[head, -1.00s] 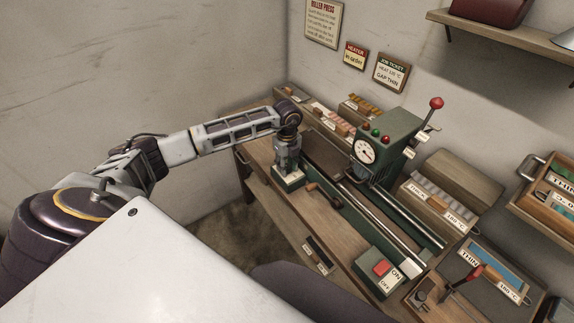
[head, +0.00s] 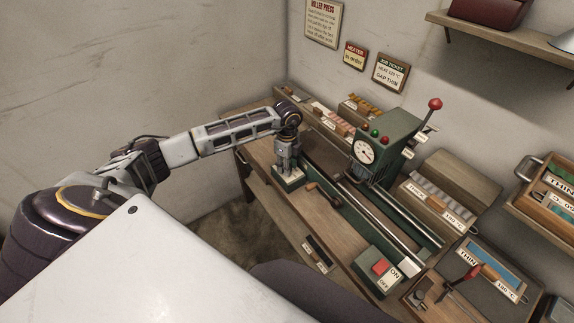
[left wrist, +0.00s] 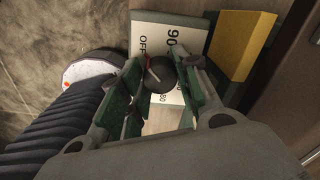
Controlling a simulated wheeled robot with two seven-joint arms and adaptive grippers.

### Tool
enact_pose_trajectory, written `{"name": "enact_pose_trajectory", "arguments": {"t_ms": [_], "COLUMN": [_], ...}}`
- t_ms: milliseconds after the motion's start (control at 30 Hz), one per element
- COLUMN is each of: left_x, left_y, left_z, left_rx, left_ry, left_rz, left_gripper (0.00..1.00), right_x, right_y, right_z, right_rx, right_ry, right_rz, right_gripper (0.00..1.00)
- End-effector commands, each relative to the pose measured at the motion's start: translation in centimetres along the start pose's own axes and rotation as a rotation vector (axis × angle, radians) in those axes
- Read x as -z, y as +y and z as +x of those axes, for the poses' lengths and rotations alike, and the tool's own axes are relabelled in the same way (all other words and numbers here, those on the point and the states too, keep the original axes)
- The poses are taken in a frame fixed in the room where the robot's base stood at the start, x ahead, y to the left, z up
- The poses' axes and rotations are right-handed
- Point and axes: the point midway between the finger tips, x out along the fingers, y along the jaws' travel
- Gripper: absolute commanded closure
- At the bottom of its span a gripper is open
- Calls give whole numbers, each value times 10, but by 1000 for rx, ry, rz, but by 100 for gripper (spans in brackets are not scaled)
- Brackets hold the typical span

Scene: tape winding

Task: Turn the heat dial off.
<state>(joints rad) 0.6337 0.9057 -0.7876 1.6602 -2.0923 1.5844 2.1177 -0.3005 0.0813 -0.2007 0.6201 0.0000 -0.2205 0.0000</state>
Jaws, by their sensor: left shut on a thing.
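The heat dial (left wrist: 161,74) is a dark round knob on a white plate (left wrist: 146,34) marked OFF, 90 and other numbers, seen in the left wrist view. My left gripper (left wrist: 163,80) points down over it, with its green fingers on both sides of the knob, shut on it. My right gripper is not in view.
A roller press with a gauge (head: 366,151) and a red-knobbed lever (head: 435,104) stands right of the dial. A red switch (head: 381,267) marked ON and OFF is at the front. A yellow block (left wrist: 241,44) lies close to the dial plate.

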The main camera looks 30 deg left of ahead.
Motion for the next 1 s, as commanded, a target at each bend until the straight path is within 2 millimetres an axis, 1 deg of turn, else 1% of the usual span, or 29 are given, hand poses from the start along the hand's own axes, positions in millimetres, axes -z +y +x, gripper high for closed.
{"name": "enact_pose_trajectory", "arguments": {"t_ms": [167,200,267,667,867,1000], "left_x": [-1,-1,-1,0,0,0], "left_y": [-2,-2,-2,-1,-1,-1], "left_z": [-2,-2,-2,-2,-14,-31], "left_rx": [5,5,5,2,3,4], "left_ry": [0,0,0,0,0,0], "left_rz": [-2,-1,-1,1,1,2], "left_gripper": [92,64,58,58,58,58], "right_x": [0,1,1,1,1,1], "right_y": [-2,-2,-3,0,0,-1], "right_z": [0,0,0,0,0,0], "right_rx": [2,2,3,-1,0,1], "right_ry": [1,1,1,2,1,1], "right_rz": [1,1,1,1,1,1], "right_gripper": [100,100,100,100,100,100]}}
